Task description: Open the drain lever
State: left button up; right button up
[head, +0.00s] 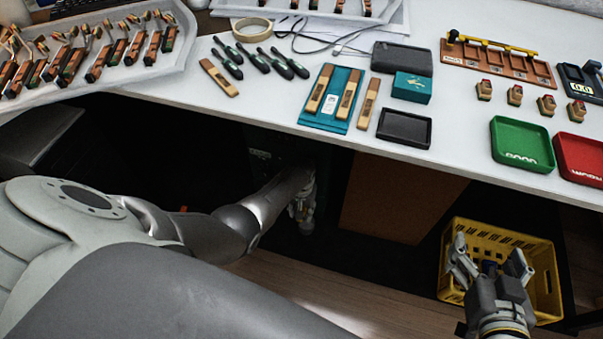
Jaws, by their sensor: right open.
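I cannot make out a drain lever in the head view; the space under the table is very dark. My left arm reaches into that dark space, and my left gripper (304,212) is below the table's front edge, small and partly hidden by its own arm. I cannot tell whether its fingers are apart or what they touch. My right gripper (489,257) is at the lower right, open and empty, in front of and above a yellow crate (491,227).
The white table (300,110) holds piano parts in a tray (190,52), dark-handled tools (270,63), a teal mat (316,119), a green tray (523,145) and a red tray (582,158). A brown panel (392,199) stands below the table. Wooden floor (345,290) shows between my arms.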

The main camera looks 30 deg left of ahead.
pick_arm(q)
notch_tip(320, 180, up, 10)
dwell(0.6)
jog(key=shift+s, duration=0.1)
dwell(0.3)
